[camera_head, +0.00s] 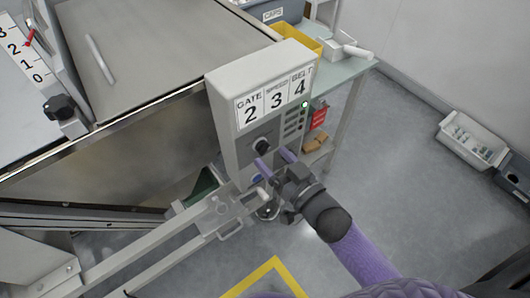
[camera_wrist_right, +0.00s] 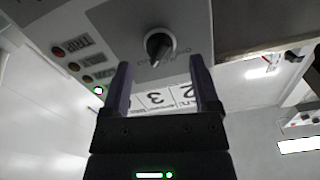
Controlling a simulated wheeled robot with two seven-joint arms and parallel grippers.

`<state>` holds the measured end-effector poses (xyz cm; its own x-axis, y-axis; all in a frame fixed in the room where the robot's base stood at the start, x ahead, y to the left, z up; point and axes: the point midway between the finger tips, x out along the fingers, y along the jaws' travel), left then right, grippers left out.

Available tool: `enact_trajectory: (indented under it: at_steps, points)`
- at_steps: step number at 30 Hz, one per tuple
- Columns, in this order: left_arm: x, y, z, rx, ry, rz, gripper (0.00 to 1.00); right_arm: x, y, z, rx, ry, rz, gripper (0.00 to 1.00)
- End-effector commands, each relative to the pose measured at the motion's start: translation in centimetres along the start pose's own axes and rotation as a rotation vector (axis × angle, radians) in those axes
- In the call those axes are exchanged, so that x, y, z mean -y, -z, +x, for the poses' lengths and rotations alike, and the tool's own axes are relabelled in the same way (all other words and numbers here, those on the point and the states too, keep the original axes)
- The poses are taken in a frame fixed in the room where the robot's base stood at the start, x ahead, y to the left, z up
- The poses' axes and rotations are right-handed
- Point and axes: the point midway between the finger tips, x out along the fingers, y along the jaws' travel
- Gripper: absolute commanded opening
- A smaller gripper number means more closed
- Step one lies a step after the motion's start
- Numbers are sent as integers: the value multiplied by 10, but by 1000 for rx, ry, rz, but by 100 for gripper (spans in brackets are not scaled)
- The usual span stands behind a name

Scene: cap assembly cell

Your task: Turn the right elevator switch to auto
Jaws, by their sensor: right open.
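The grey control box (camera_head: 232,130) stands in the middle of the head view. A black rotary switch (camera_head: 262,146) sits on a dark plate on its front face. In the right wrist view the switch (camera_wrist_right: 158,46) shows as a black knob with a light pointer mark, with small lettering beside it that I cannot read surely. My right gripper (camera_head: 275,161) is open in front of the box, its purple fingers just below and right of the switch. In the right wrist view the gripper (camera_wrist_right: 160,64) has the knob framed between and beyond its fingertips, seemingly apart. My left gripper is out of view.
The box carries a 2, 3, 4 label panel (camera_head: 275,96) and a lit green lamp (camera_head: 305,105). A metal rail (camera_head: 170,246) runs below it. A shelf table (camera_head: 345,68) with a yellow bin (camera_head: 305,38) stands behind. A white crate (camera_head: 470,140) lies on the floor at right.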

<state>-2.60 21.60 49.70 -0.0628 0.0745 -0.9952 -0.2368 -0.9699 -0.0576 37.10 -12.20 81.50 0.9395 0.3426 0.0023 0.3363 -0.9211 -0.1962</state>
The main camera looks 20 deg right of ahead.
Motion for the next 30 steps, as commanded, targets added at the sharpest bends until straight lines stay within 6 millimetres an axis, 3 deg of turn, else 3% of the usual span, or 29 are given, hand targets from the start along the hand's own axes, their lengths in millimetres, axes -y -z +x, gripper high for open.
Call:
enact_trajectory:
  at_steps: [6, 15, 26, 30]
  points:
    - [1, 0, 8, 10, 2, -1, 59, 0, -1, 25, 2, -1, -1, 79]
    - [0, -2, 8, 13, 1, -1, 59, 0, 0, 28, 2, -1, 0, 79]
    - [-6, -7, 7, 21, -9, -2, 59, 0, 0, 28, 3, -1, 0, 2]
    - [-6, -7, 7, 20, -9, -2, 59, 0, -1, 28, 3, -1, -1, 0]
